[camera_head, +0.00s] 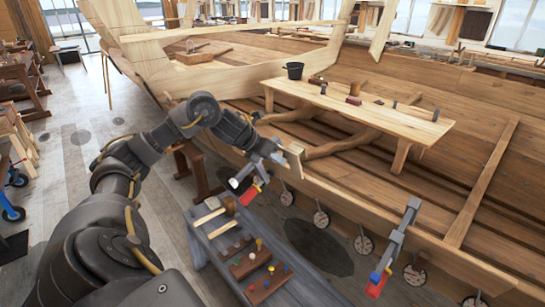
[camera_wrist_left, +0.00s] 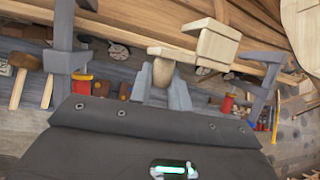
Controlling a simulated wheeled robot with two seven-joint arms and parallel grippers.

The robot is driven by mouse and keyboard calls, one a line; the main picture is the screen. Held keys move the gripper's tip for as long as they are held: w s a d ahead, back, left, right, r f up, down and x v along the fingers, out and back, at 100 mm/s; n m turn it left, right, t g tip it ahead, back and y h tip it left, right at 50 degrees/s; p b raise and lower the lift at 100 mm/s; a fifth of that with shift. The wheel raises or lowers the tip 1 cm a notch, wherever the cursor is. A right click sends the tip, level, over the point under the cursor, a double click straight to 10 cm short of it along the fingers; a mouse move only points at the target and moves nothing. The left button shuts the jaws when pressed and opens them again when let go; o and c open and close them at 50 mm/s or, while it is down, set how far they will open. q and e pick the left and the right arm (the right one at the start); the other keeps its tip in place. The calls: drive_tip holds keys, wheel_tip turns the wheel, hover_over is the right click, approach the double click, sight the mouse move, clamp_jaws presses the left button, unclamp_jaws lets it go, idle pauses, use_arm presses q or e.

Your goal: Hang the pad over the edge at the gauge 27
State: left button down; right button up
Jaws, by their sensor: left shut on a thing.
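The pale wooden pad (camera_head: 293,160) is at the top edge of the hull plank in the head view, near the left clamp. It also shows in the wrist view (camera_wrist_left: 216,45) as a block with a rounded knob. My left gripper (camera_wrist_left: 165,82) is shut on this knob; it shows in the head view too (camera_head: 275,153). I cannot tell whether the pad rests on the edge. Round gauges hang along the hull side, among them a left one (camera_head: 286,197), a second one (camera_head: 321,218) and a third (camera_head: 363,243). Their numbers are too small to read. My right gripper is out of view.
Grey clamps with red handles grip the plank edge, one left (camera_head: 246,179) and one right (camera_head: 393,250). A grey bench (camera_head: 205,245) below holds mallets and peg blocks. A plank bench (camera_head: 400,119) with a black bucket (camera_head: 294,70) stands inside the hull.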

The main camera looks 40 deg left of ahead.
use_arm(q)
drive_tip(key=w+f+b, duration=0.3)
drive_tip(key=f+b, duration=0.3)
drive_tip(key=f, duration=0.4)
drive_tip(key=shift+w+f, duration=0.15)
drive_tip(key=shift+w, duration=0.15)
drive_tip(key=shift+f+b, duration=0.2)
drive_tip(key=shift+b, duration=0.15)
idle(0.4)
drive_tip(key=c, duration=1.2)
unclamp_jaws()
drive_tip(key=shift+w, duration=0.1)
drive_tip(key=shift+c, duration=0.2)
drive_tip(key=b+v, duration=0.2)
drive_tip(key=v, duration=0.9)
drive_tip(key=shift+w, duration=0.1)
